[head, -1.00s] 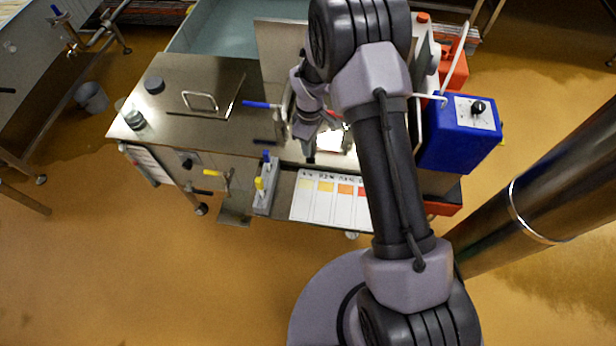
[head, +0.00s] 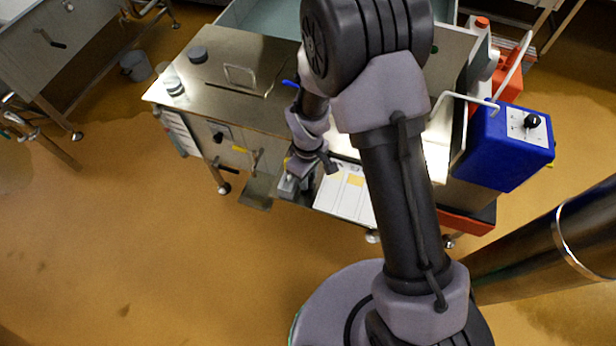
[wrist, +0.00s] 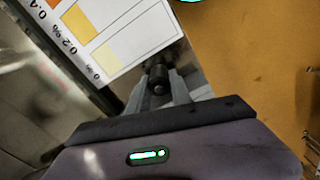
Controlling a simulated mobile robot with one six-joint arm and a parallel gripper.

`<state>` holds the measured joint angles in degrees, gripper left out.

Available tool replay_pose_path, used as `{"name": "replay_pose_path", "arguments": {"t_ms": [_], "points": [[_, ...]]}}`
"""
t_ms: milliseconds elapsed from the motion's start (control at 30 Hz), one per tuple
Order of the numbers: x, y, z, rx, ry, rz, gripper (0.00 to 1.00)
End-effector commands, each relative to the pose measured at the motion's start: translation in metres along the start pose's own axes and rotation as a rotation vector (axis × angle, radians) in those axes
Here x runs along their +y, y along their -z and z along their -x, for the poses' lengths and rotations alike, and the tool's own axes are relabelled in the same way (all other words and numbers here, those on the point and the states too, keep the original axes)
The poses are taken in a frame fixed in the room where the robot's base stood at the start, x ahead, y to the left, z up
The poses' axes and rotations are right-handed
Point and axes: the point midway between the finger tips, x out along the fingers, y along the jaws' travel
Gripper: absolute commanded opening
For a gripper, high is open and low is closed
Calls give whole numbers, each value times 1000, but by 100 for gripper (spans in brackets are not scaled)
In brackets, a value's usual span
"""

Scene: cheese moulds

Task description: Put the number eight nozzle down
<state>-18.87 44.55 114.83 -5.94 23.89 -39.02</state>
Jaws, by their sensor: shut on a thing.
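My gripper (wrist: 160,95) is shut on a small dark nozzle (wrist: 158,76), seen end-on between the fingertips in the wrist view. No number can be read on it. In the head view my gripper (head: 300,174) is low at the front edge of the steel machine, over a narrow grey block (head: 287,187). My wrist covers most of the block and hides the nozzle there. I cannot tell whether the nozzle touches the block.
A white colour card (head: 345,194) with percent marks lies right beside my gripper; it also shows in the wrist view (wrist: 125,40). The steel machine top (head: 222,105) lies behind. A blue box (head: 505,150) hangs at the right. Open floor (head: 130,240) lies left and in front.

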Motion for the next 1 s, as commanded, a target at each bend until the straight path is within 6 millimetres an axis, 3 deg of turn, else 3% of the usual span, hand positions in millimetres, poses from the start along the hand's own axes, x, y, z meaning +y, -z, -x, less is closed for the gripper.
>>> {"name": "replay_pose_path", "arguments": {"t_ms": [67,100,200,567,833,1000], "points": [[0,0,-3,0,0,0,0],[0,0,-4,0,0,0,27],[0,0,-3,0,0,0,47],[0,0,6,1,-1,0,47],[1,1,81,3,-2,1,47],[1,0,113,2,-1,0,47]]}}
